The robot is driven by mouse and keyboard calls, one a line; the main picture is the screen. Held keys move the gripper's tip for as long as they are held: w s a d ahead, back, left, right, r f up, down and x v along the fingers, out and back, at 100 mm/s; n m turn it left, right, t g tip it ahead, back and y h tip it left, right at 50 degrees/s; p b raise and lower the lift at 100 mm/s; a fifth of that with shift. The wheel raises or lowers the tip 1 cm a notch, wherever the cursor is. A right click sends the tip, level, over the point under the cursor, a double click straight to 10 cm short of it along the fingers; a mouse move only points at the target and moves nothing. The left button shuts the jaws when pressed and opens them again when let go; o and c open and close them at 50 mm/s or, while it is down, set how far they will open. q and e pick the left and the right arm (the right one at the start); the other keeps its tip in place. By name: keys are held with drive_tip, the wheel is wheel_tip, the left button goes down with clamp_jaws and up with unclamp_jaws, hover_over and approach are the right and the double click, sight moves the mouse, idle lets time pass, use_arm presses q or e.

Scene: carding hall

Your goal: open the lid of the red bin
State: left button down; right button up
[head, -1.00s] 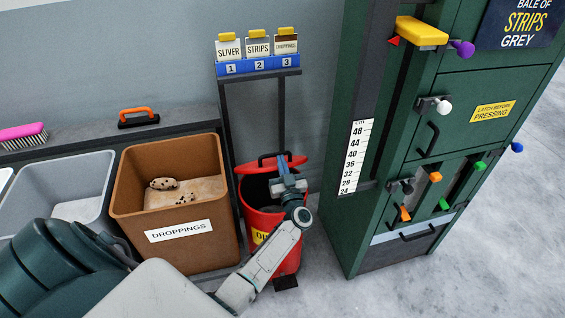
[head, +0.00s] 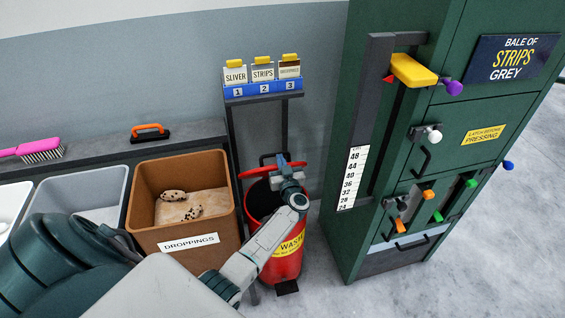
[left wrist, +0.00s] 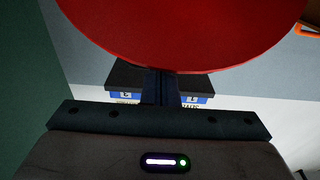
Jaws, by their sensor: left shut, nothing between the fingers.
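The red bin (head: 280,268) with a yellow waste label stands on the floor in the head view. Its red lid (head: 256,171) is raised at the back and shows nearly edge-on, with the dark bin mouth open below it. My left gripper (head: 283,165) is shut and empty, at the lid over the bin; its arm covers part of the bin. In the left wrist view the lid (left wrist: 185,30) fills the top as a large red disc, and my shut fingers (left wrist: 162,75) reach its edge. Whether they touch it I cannot tell. My right gripper is not in view.
A brown droppings box (head: 183,240) stands just left of the bin. A black stand with a blue numbered card rack (head: 262,89) rises behind it. The green baling press (head: 470,110) is close on the right. A pedal (head: 287,287) is at the bin's foot.

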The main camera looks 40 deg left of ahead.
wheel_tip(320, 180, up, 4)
drive_tip(key=p, duration=0.3)
use_arm(q)
drive_tip(key=r+b+x, duration=0.1)
drive_tip(key=b+x, duration=0.1)
drive_tip(key=x, duration=0.7)
drive_tip(key=r+b+x, duration=0.2)
drive_tip(key=x, duration=0.7)
drive_tip(key=shift+s+r+b, duration=0.15)
drive_tip(key=shift+r+b, duration=0.1)
drive_tip(key=shift+b, duration=0.1)
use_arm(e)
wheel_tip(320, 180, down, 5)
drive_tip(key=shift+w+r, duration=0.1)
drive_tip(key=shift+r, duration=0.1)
use_arm(q)
drive_tip(key=shift+d, duration=0.1)
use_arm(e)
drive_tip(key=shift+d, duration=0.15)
